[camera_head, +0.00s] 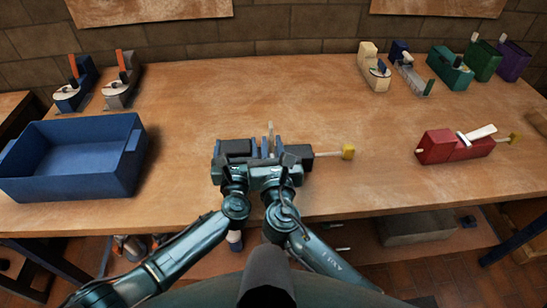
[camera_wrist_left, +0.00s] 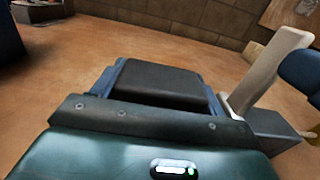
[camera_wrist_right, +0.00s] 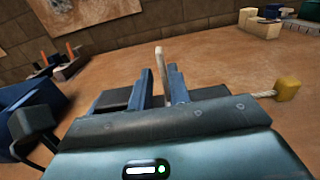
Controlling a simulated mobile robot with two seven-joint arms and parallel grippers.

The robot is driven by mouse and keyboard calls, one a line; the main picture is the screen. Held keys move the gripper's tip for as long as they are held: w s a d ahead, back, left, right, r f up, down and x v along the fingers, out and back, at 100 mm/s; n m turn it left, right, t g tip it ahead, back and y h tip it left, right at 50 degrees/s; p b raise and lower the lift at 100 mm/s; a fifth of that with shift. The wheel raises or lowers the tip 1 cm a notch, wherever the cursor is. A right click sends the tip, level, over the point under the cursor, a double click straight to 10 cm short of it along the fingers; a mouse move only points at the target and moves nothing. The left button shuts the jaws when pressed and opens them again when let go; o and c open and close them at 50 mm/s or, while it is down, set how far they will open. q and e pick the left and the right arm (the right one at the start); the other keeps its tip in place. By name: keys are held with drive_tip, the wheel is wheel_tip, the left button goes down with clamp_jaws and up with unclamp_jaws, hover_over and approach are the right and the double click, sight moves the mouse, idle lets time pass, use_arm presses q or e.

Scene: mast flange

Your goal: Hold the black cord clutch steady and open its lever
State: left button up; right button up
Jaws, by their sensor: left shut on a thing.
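The black cord clutch (camera_head: 236,147) lies on the table in front of me, with a pale cord out of its right end to a yellow tip (camera_head: 347,152). My left gripper (camera_head: 235,154) is shut on the clutch body, with a blue finger on each side of the black block (camera_wrist_left: 160,86) in the left wrist view. The pale lever (camera_head: 270,134) stands up from the clutch and also shows in the left wrist view (camera_wrist_left: 268,70). My right gripper (camera_wrist_right: 160,92) is open, its blue fingers on either side of the lever with a gap.
A blue bin (camera_head: 75,160) stands at the left. A red clutch (camera_head: 455,148) with a white lever lies at the right. Two clutches with orange levers (camera_head: 120,77) stand back left, and several others (camera_head: 450,68) back right. The table's middle behind my grippers is clear.

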drive_tip(key=s, duration=0.5)
drive_tip(key=shift+d, duration=0.15)
use_arm(q)
drive_tip(key=o, duration=1.3)
use_arm(e)
drive_tip(key=shift+w, duration=0.1)
use_arm(q)
drive_tip(key=shift+s, duration=0.1)
